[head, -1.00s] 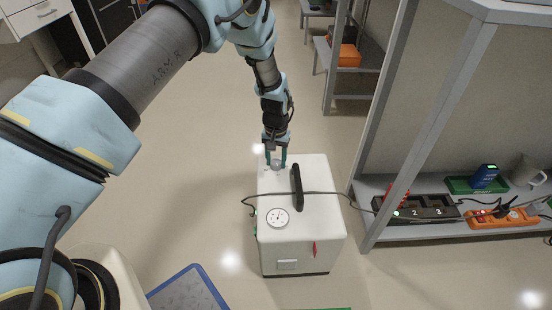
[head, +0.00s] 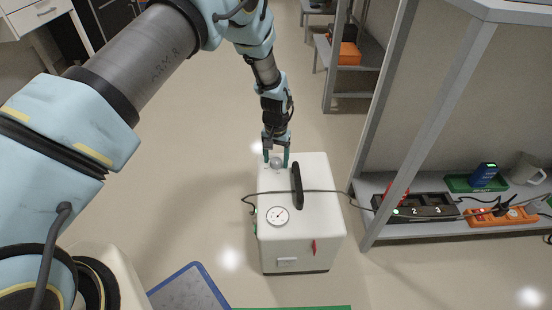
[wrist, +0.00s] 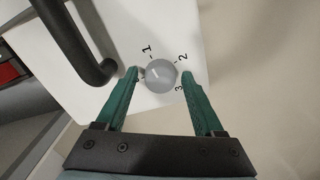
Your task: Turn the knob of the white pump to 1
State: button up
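The white pump (head: 300,240) is a white box on the floor with a black handle and a round dial on top. Its grey round knob (wrist: 160,74) is at the far end of the top, also visible in the head view (head: 277,163). Printed numbers 1, 2 and 3 stand around the knob in the wrist view. A short pale mark shows on the knob; which number it points to is hard to tell. My gripper (wrist: 160,73) is open, its green fingers on either side of the knob with gaps between. It also shows in the head view (head: 276,160).
The black handle (head: 297,185) rises close beside the knob, and a dark cable (head: 320,192) crosses the pump top to the shelf. A grey shelf at right holds a black numbered unit (head: 415,208) and an orange power strip (head: 500,217).

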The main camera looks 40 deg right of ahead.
aim_at(276, 161)
jog(key=shift+o, duration=0.4)
jog(key=shift+r, duration=0.1)
jog(key=shift+r, duration=0.35)
notch_tip(276, 161, up, 10)
jog(key=p, duration=0.1)
jog(key=shift+p, duration=0.4)
